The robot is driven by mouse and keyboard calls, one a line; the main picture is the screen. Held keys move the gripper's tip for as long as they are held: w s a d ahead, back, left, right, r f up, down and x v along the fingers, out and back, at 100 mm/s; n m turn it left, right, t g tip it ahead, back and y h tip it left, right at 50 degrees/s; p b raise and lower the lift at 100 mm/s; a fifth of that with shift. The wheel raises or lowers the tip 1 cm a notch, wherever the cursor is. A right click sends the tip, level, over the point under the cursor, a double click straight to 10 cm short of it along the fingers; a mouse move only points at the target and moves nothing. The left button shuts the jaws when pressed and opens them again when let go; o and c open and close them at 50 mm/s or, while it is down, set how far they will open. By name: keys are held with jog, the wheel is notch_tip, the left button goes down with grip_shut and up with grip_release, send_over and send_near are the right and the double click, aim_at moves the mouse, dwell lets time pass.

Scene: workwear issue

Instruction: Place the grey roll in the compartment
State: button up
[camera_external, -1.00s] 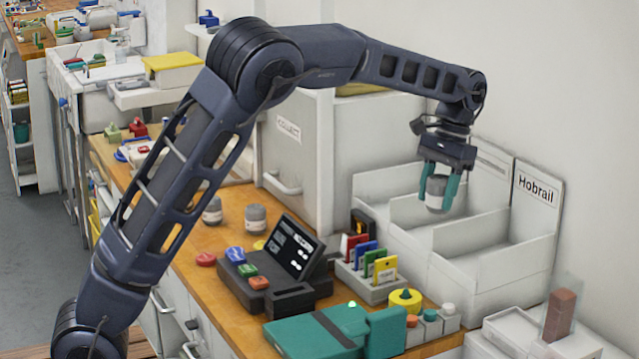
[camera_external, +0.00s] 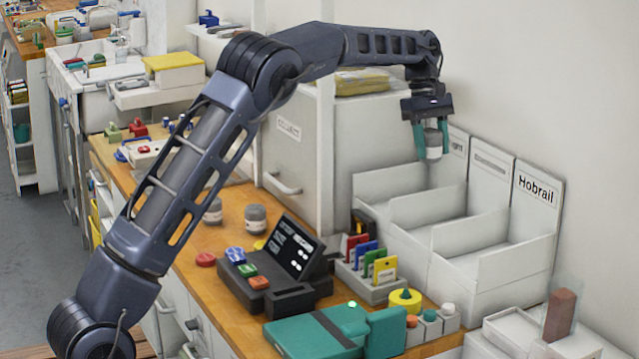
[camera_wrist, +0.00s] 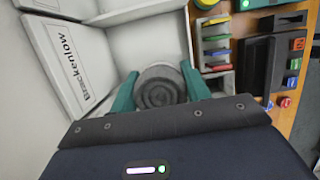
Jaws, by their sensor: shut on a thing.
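The grey roll (camera_external: 434,143), with a pale band around it, is between the two teal fingers of my gripper (camera_external: 432,150). My gripper is shut on it and points down, holding it in the air near the back of the white compartments. In the wrist view the roll's coiled top (camera_wrist: 160,88) shows between the fingers. I cannot tell exactly which compartment is under the roll.
Two similar grey jars or rolls (camera_external: 255,217) stand on the wooden counter. A black terminal (camera_external: 290,248), a rack of coloured cards (camera_external: 372,275) and a yellow roll (camera_external: 405,299) sit in front of the compartments. A tall cabinet (camera_external: 292,150) stands left of them.

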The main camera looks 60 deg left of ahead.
jog(key=w+a+r+n+t+y, duration=0.1)
jog(key=w+a+r+n+t, duration=0.1)
jog(key=a+n, duration=0.9)
jog(key=f, duration=0.6)
jog(key=a+f+m, duration=0.1)
jog(key=f, duration=0.6)
jog(key=a+f+m, duration=0.1)
jog(key=f, duration=0.5)
jog(key=shift+w+f, duration=0.2)
jog(key=shift+f, duration=0.1)
jog(key=shift+f, duration=0.1)
jog(key=o, duration=1)
jog(key=v, duration=1.2)
jog(key=shift+s, duration=0.25)
